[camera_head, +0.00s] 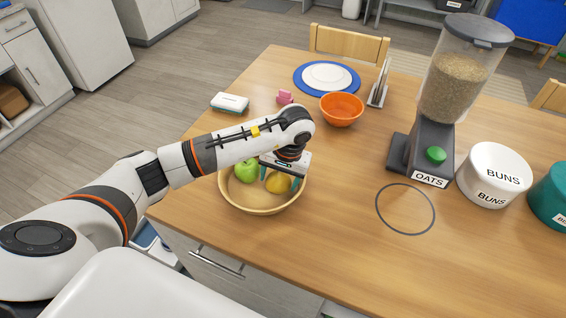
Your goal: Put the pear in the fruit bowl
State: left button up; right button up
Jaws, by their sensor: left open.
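The fruit bowl (262,210) is a wide, light wooden bowl near the front left edge of the table. A yellow-orange fruit, which looks like the pear (278,185), is inside the bowl on its right side. A green apple (246,171) lies to its left in the bowl. My left gripper (279,178) points down into the bowl, open, with its teal fingertips on either side of the pear's top. The gripper hides part of the pear and of the bowl's far rim. My right gripper is not in view.
An orange bowl (342,109), a pink object (284,97) and a white-and-teal box (229,103) stand behind my arm. The oats dispenser (450,90) and a white BUNS container (494,175) stand to the right. The table around the dark ring (405,233) is clear.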

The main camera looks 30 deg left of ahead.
aim_at(287, 179)
pick_arm(q)
jog(key=r, duration=0.3)
jog(key=d+r+b, duration=0.1)
jog(key=r, duration=0.2)
jog(key=r+b, duration=0.1)
jog(key=r, duration=0.2)
jog(key=shift+w+d+r, duration=0.25)
jog(key=shift+d+r, duration=0.1)
jog(key=shift+d, duration=0.05)
jog(key=shift+d+r, duration=0.15)
jog(key=shift+r, duration=0.65)
